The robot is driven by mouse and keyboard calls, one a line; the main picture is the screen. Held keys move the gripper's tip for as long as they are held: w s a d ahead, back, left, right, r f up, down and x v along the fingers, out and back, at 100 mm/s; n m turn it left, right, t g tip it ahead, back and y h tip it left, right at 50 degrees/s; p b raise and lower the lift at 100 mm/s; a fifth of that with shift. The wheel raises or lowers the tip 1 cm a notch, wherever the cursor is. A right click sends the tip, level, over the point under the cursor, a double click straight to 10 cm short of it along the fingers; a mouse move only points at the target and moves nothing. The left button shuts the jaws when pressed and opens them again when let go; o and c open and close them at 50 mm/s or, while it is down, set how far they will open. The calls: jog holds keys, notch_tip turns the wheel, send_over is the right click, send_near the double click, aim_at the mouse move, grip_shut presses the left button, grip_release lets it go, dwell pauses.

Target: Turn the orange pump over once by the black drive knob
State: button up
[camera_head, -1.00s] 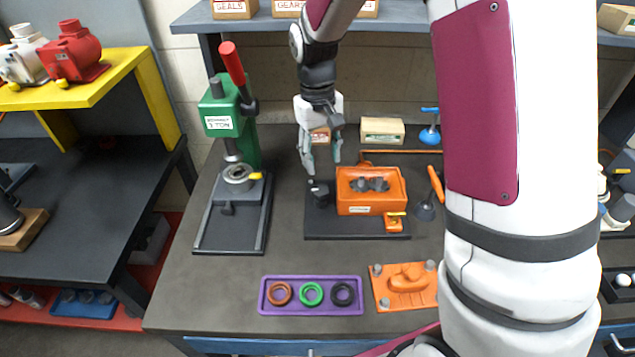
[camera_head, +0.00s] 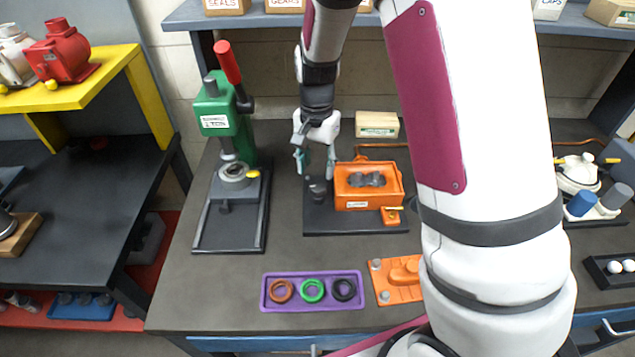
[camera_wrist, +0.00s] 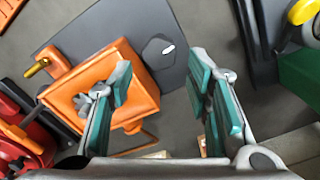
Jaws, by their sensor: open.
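The orange pump (camera_head: 354,199) sits on a dark base plate (camera_head: 340,226) on the grey bench, its grey inner parts showing in the open top. The black drive knob (camera_head: 318,188) is at the pump's left side. My gripper (camera_head: 315,174) is open and empty, its teal-padded fingers just above and around the knob in the head view. In the wrist view, the knob (camera_wrist: 158,52) with a white mark shows beyond the gap between the fingers (camera_wrist: 160,88), so the gripper looks apart from it. The pump (camera_wrist: 130,95) is partly hidden behind the left finger there.
A green press (camera_head: 222,125) with a red lever stands left of the pump. A purple tray (camera_head: 353,302) with three rings and an orange cover plate (camera_head: 395,296) lie in front. A small box (camera_head: 377,125) stands behind. The bench between press and tray is clear.

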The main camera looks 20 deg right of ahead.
aim_at(317, 187)
notch_tip(317, 187, down, 6)
jog(key=shift+f+p, duration=0.25)
jog(key=shift+p, duration=0.05)
jog(key=c, duration=0.9)
